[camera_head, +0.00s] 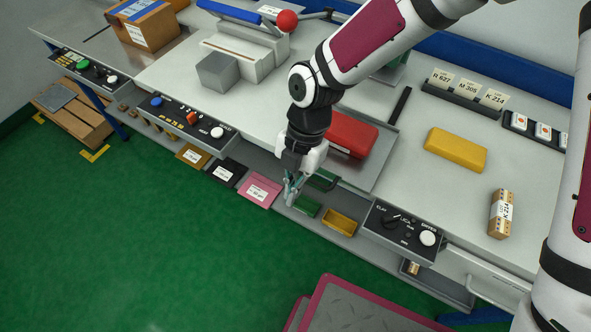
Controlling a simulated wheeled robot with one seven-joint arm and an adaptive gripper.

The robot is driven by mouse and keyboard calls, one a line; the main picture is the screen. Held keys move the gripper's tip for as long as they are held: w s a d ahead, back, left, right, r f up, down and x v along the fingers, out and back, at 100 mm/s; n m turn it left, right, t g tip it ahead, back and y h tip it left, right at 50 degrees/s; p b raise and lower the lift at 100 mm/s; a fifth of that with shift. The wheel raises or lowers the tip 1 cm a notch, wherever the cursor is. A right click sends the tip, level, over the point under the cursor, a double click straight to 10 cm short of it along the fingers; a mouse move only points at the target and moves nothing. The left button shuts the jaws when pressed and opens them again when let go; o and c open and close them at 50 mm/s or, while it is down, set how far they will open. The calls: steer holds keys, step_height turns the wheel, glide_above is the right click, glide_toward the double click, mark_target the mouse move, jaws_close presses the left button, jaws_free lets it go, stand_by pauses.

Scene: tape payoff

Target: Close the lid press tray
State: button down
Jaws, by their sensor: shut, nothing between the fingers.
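My gripper (290,192) is shut and empty, pointing down at the bench's front edge, near a green bin (307,206). A grey tray or shelf (330,235) sits under the bench top there and holds the green bin and a yellow bin (339,222). A second grey tray (445,286) sticks out below the right control panel (400,230), with a small tan item in it. A white front with a bar handle (497,290) is beside it. I cannot tell which tray is the lid press's. A press-like machine (245,50) with a red ball knob (287,21) stands at the back.
Pink (259,190), black (226,173) and brown (193,155) labelled boxes sit left of my gripper. A red block (352,132), a yellow block (455,149) and a labelled wooden block (501,213) lie on the bench. A maroon-edged platform (350,300) stands on the green floor in front.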

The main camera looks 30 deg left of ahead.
mark_target(342, 115)
steer(key=w, duration=0.1)
steer(key=w+f+p, duration=0.1)
steer(key=w, duration=0.1)
steer(key=shift+w+d+f, duration=0.15)
steer(key=shift+w, duration=0.1)
stand_by(0.4)
steer(key=w+b, duration=0.3)
steer(key=w, duration=0.3)
steer(key=w+d+b, duration=0.1)
steer(key=w+b, duration=0.2)
steer(key=w, duration=0.3)
steer(key=w+b, duration=0.3)
steer(key=w, duration=0.3)
steer(key=shift+w+d+f+b, duration=0.1)
steer(key=shift+d+b, duration=0.1)
steer(key=shift+b, duration=0.2)
steer(key=shift+w+d+b, duration=0.1)
steer(key=shift+w+b, duration=0.25)
steer(key=shift+w, duration=0.4)
steer(key=shift+w+r, duration=0.1)
steer(key=shift+r, duration=0.1)
